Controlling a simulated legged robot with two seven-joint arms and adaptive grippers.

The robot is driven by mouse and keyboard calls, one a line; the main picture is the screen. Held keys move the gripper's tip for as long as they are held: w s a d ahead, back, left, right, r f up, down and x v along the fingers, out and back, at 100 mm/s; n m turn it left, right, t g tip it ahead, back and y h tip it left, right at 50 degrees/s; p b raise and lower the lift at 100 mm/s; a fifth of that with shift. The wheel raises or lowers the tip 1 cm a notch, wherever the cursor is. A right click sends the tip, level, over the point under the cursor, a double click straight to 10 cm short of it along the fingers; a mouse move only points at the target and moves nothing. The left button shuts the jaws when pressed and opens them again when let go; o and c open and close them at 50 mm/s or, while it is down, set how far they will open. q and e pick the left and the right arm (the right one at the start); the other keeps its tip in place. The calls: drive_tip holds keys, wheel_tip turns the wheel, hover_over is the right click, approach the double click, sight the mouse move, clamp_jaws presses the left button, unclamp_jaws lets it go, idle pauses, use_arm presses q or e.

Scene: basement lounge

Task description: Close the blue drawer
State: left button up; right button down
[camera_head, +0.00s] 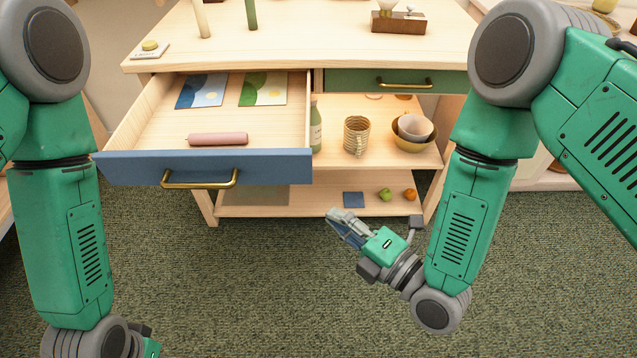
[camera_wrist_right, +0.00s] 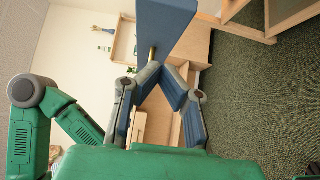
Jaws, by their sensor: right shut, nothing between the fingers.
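The blue drawer (camera_head: 205,167) is pulled far out of the wooden cabinet on its left side. Its blue front has a brass handle (camera_head: 200,183). A pink roll (camera_head: 218,139) and two patterned cards (camera_head: 201,90) lie inside. My right gripper (camera_head: 338,219) is shut and empty, in front of the cabinet, right of the drawer front and apart from it. In the right wrist view, the gripper's fingers (camera_wrist_right: 157,69) come together, with the blue drawer front (camera_wrist_right: 165,27) beyond them. My left arm comes down at the left; its fingers are outside the frame.
The cabinet top (camera_head: 300,40) holds a few objects. A closed green drawer (camera_head: 392,80) is at right. The open shelf below holds a bottle (camera_head: 315,128), a woven mug (camera_head: 356,135) and bowls (camera_head: 414,130). Green carpet (camera_head: 270,280) in front is clear.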

sight(298, 172)
drive_tip(key=w+a, duration=0.1)
drive_tip(key=w, duration=0.2)
drive_tip(key=w+a+b, duration=0.1)
drive_tip(key=w, duration=0.2)
drive_tip(key=w+a, duration=0.2)
drive_tip(key=shift+w+f+b, duration=0.1)
drive_tip(key=shift+w+b, duration=0.25)
drive_tip(key=shift+w, duration=0.05)
drive_tip(key=shift+w+a, duration=0.2)
drive_tip(key=shift+w, duration=0.15)
drive_tip(key=shift+a, duration=0.2)
drive_tip(key=shift+d, duration=0.15)
